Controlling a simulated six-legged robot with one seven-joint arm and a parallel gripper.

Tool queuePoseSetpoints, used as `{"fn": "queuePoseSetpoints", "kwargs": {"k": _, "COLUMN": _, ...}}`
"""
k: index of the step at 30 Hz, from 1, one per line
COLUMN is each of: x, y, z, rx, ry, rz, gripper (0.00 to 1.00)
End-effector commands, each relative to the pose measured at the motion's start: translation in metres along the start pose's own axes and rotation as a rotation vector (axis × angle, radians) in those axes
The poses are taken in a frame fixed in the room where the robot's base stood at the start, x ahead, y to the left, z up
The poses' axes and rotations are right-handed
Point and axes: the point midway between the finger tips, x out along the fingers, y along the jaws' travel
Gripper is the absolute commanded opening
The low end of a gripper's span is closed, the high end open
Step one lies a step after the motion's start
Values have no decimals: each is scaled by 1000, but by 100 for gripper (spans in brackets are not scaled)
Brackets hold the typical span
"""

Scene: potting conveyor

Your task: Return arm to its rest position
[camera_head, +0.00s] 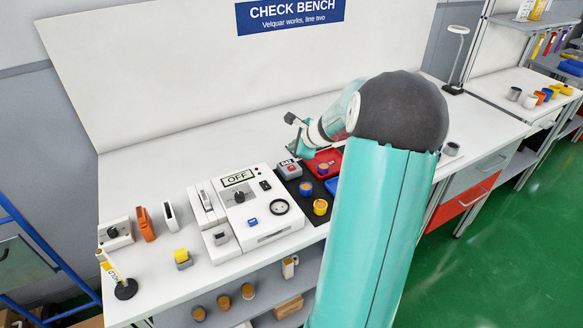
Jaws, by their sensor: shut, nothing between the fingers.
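My teal arm rises in front of the bench and bends at a dark rounded joint. My gripper (294,148) is at the far end of the arm, above the white bench top (190,155) near the red tray and a small grey box with a red button (289,169). Its fingers look small and shut, with nothing seen between them. The arm hides part of the bench behind it.
A HOLD marker (122,285) stands at the left. Shelves hold parts below. A lamp (455,60) stands behind right.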

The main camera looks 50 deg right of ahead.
Motion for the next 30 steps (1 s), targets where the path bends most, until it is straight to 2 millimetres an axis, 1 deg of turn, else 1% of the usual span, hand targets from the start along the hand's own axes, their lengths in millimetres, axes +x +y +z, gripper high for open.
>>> {"fn": "queuePoseSetpoints", "kwargs": {"k": 23, "x": 0, "y": 0, "z": 1, "rx": -5, "ry": 0, "rz": 1, "gripper": 0}}
{"fn": "queuePoseSetpoints", "kwargs": {"k": 26, "x": -2, "y": 6, "z": 16, "rx": -60, "ry": -4, "rz": 15, "gripper": 0}}
{"fn": "queuePoseSetpoints", "kwargs": {"k": 29, "x": -9, "y": 22, "z": 50, "rx": -197, "ry": -12, "rz": 52, "gripper": 0}}
{"fn": "queuePoseSetpoints", "kwargs": {"k": 30, "x": -13, "y": 31, "z": 68, "rx": -271, "ry": -17, "rz": 72, "gripper": 0}}
